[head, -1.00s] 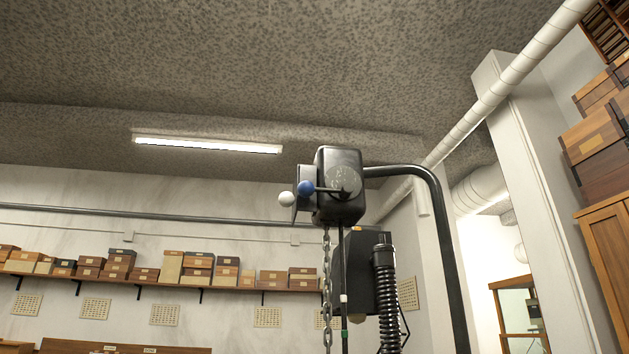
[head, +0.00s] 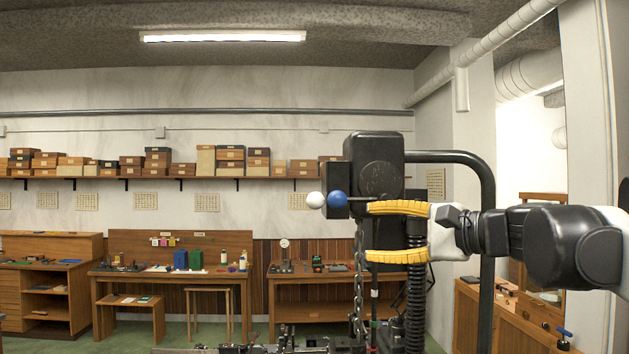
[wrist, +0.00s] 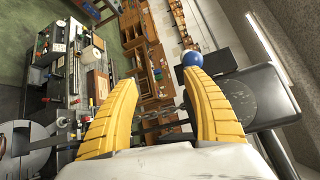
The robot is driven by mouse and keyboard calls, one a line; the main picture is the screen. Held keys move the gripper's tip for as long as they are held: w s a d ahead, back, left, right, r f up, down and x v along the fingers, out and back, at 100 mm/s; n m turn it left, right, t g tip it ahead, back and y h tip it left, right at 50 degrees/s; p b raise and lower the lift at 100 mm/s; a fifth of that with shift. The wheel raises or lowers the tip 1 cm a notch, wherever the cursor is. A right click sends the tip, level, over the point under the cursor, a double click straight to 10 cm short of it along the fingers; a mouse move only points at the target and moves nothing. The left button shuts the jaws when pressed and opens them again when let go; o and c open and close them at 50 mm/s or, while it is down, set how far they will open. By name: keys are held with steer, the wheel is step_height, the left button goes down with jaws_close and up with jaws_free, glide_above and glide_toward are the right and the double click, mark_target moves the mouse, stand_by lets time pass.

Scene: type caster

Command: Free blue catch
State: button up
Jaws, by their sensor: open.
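The blue catch shows as a blue ball knob (head: 337,199) on the left side of a black box-shaped head (head: 376,168). A white ball knob (head: 316,200) is just left of it. My gripper (head: 370,232) reaches in from the right with two yellow fingers, open and with no object held. Its upper finger is level with the blue knob, with the tip just right of it; the lower finger is below. In the wrist view the blue knob (wrist: 192,59) is just past the right fingertip. I cannot tell whether they touch.
A chain (head: 359,285) hangs below the black head, beside a black ribbed hose (head: 415,300). A bent black post (head: 487,250) stands on the right, behind my arm. Workbenches (head: 180,277) and a shelf of boxes line the far wall.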

steer(key=p, duration=0.1)
glide_toward(345, 200)
steer(key=w+a, duration=0.1)
steer(key=shift+w+a+f+m+t+y, duration=0.1)
steer(key=shift+w+f+m+t+y, duration=0.1)
steer(key=shift+f+m+t+y, duration=0.15)
steer(key=p+x, duration=0.2)
steer(key=x, duration=0.8)
steer(key=shift+w+a+f, duration=0.1)
steer(key=shift+w+a, duration=0.05)
steer(key=shift+a, duration=0.05)
jaws_close()
